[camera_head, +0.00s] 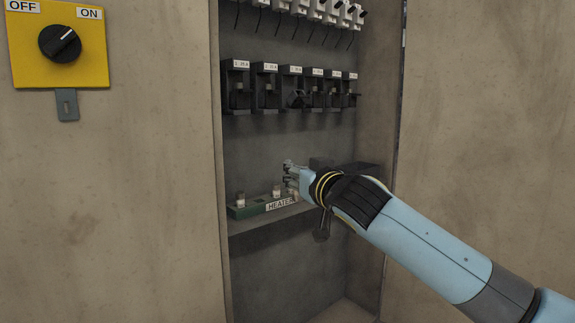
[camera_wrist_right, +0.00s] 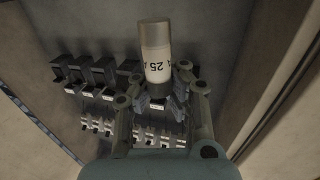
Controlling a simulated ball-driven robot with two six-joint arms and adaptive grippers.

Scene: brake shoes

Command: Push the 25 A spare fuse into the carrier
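The 25 A fuse (camera_wrist_right: 156,62), a pale cylinder with grey end caps and the print "25 A", sits between the fingers of my right gripper (camera_wrist_right: 156,92) in the right wrist view. The fingers close on its lower part. In the head view my right gripper (camera_head: 291,174) is just above the shelf inside the cabinet, and the fuse is hard to make out there. Several dark fuse carriers sit in a labelled row; the third (camera_head: 296,99) looks tilted out from the others. Which carrier is meant I cannot tell. My left gripper is not in view.
A green rack (camera_head: 248,212) with upright spare fuses (camera_head: 240,199) and a "HEATER" label stands on the shelf. White breakers (camera_head: 316,10) with wires hang above. A yellow switch plate (camera_head: 85,67) is at left.

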